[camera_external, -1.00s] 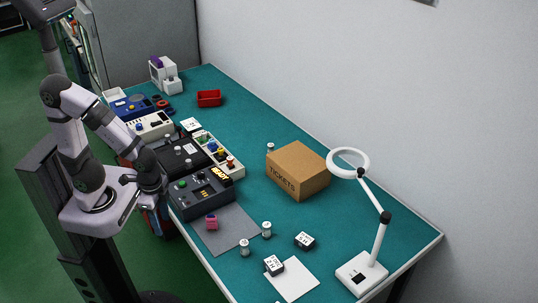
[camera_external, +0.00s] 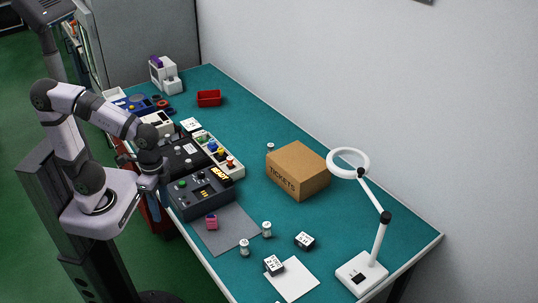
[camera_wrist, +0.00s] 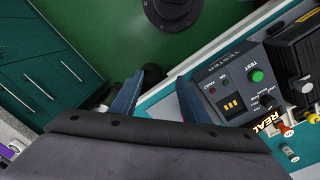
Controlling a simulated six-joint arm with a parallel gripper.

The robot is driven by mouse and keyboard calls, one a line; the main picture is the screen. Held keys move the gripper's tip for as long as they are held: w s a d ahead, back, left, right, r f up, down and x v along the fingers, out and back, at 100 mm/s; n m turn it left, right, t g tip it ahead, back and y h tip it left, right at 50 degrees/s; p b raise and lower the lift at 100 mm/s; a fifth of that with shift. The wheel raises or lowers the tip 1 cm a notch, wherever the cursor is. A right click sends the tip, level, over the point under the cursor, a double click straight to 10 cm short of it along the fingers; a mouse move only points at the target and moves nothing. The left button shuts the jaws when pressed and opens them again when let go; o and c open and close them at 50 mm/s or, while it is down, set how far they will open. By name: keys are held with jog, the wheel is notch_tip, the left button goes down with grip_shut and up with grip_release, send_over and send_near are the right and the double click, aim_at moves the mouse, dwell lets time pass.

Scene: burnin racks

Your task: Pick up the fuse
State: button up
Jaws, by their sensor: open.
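Several small pale cylinders with grey ends, which look like fuses, stand on the table in the external view. One fuse (camera_external: 267,229) stands right of the grey mat, another fuse (camera_external: 244,247) near the mat's front edge, and a third fuse (camera_external: 270,147) behind the box. A small cylinder (camera_wrist: 289,153) also shows at the lower right in the wrist view. My gripper (camera_wrist: 163,80) is open and empty, its two blue-grey fingers apart, above the floor at the table's edge. It is away from these fuses and partly hidden in the external view.
The dark tester box (camera_external: 203,192) is close beside my gripper and shows in the wrist view (camera_wrist: 236,92). A pink object (camera_external: 211,222) sits on the grey mat (camera_external: 230,236). A cardboard box (camera_external: 298,172) and a ring lamp (camera_external: 362,274) stand right. Clear table lies between.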

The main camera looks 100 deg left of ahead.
jog(key=w+d+f+m+h+b, duration=0.15)
jog(key=w+h+b, duration=0.35)
jog(key=w, duration=0.5)
jog(key=m+t+h+b, duration=0.6)
jog(key=m+t+b, duration=0.25)
jog(key=b, duration=0.45)
send_over(266, 226)
jog(key=s+a, duration=0.3)
jog(key=a, duration=0.2)
jog(key=shift+m+g, duration=0.4)
jog(key=shift+g, duration=0.05)
jog(key=shift+w+d+f+p, duration=0.15)
jog(key=shift+f+p, duration=0.1)
jog(key=shift+f, duration=2.05)
jog(key=shift+w+d+f+p, duration=0.1)
jog(key=shift+f+p, duration=0.15)
jog(key=shift+f, duration=2.05)
jog(key=shift+f, duration=0.15)
